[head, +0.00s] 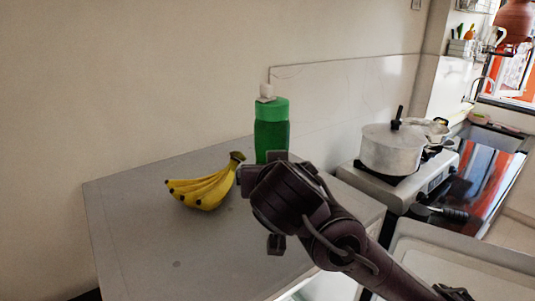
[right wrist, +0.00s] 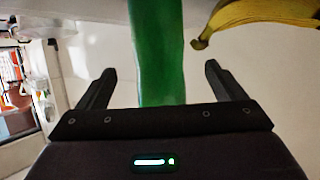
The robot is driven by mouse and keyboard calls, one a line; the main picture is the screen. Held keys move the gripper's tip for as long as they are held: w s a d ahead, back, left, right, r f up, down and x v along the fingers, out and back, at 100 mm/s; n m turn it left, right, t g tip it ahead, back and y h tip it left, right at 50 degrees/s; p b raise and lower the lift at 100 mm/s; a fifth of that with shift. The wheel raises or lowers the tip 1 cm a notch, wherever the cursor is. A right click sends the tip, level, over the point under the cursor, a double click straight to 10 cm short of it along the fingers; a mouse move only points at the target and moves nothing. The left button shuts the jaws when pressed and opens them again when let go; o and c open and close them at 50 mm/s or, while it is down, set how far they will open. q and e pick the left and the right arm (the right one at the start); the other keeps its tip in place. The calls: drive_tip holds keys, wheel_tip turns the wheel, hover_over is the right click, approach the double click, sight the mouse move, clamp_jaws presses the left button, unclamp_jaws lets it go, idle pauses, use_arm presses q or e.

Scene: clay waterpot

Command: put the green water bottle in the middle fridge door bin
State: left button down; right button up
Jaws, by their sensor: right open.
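The green water bottle (head: 271,130), with a lighter green cap and white spout, stands upright on the grey top surface (head: 150,245) near the back wall. My right gripper (head: 262,167) is just in front of the bottle and hides its lower part in the head view. In the right wrist view the bottle (right wrist: 158,50) lies between the two spread fingers, with a gap on each side. The gripper is open, and I cannot tell how far the bottle reaches between the fingers. No door bin can be made out. My left gripper is not in view.
A bunch of yellow bananas (head: 205,188) lies just left of the bottle and my right gripper. A stove (head: 423,180) with a lidded pot (head: 392,150) stands to the right. The left and front of the grey surface are clear.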

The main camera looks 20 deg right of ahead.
drive_tip(key=p+x, duration=0.1)
drive_tip(key=x, duration=0.1)
drive_tip(key=p+x, duration=0.1)
drive_tip(key=x, duration=0.1)
drive_tip(key=p+x, duration=0.2)
drive_tip(key=shift+w+d+r, duration=0.2)
drive_tip(key=shift+w, duration=0.3)
drive_tip(key=shift+w+d+f, duration=0.1)
drive_tip(key=shift+w+f, duration=0.05)
drive_tip(key=shift+w, duration=0.1)
drive_tip(key=shift+s, duration=0.1)
drive_tip(key=shift+c, duration=0.7)
drive_tip(key=c, duration=1.4)
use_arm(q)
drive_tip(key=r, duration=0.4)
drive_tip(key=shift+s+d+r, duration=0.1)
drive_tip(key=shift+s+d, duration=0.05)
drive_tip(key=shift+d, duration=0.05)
use_arm(e)
drive_tip(key=shift+c, duration=0.7)
